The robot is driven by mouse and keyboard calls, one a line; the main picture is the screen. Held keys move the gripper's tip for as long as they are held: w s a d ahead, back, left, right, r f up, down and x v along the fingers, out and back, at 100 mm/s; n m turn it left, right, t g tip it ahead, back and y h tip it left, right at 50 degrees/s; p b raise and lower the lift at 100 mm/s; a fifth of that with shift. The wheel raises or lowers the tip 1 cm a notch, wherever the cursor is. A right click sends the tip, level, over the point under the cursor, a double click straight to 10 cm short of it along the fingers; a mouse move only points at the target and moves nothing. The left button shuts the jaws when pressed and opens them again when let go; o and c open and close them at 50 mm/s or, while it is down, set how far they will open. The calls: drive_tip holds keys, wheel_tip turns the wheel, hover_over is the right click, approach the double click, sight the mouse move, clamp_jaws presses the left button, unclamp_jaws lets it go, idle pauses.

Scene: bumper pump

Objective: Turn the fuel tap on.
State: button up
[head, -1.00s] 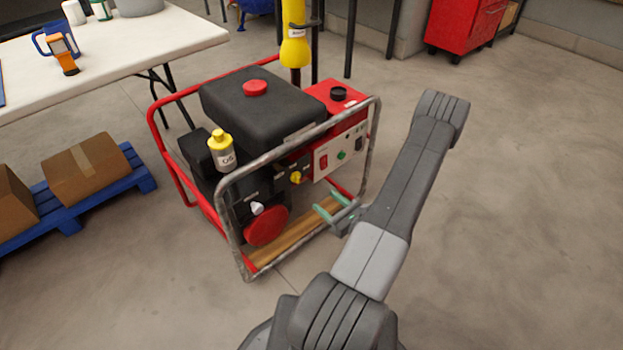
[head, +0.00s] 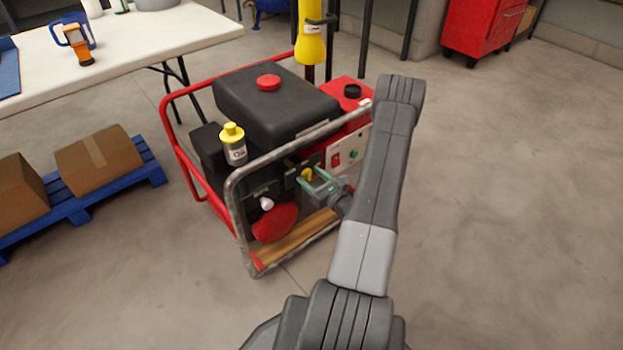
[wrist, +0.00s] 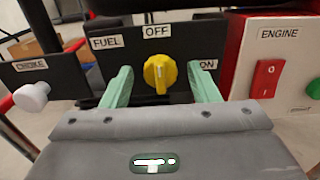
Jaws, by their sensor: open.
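The fuel tap is a yellow knob (wrist: 160,73) on a black panel labelled FUEL. OFF is marked above it and ON to its right. The knob's ridge stands upright, towards OFF. In the head view the yellow knob (head: 307,174) shows on the pump's side, inside the frame. My gripper (wrist: 161,86) is open, with one green finger on either side of the knob. The fingers look apart from the knob, though I cannot tell how deep they reach. In the head view my gripper (head: 314,181) is right at the tap.
A choke knob (wrist: 31,97) is left of the tap. A red engine switch (wrist: 267,78) and a green button (wrist: 314,88) are to the right. The metal frame (head: 238,215) surrounds the machine. The floor to the right is clear.

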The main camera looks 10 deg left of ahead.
drive_tip(key=shift+w+a, duration=0.15)
drive_tip(key=shift+a, duration=0.05)
drive_tip(key=c, duration=0.9)
drive_tip(key=shift+c, duration=0.2)
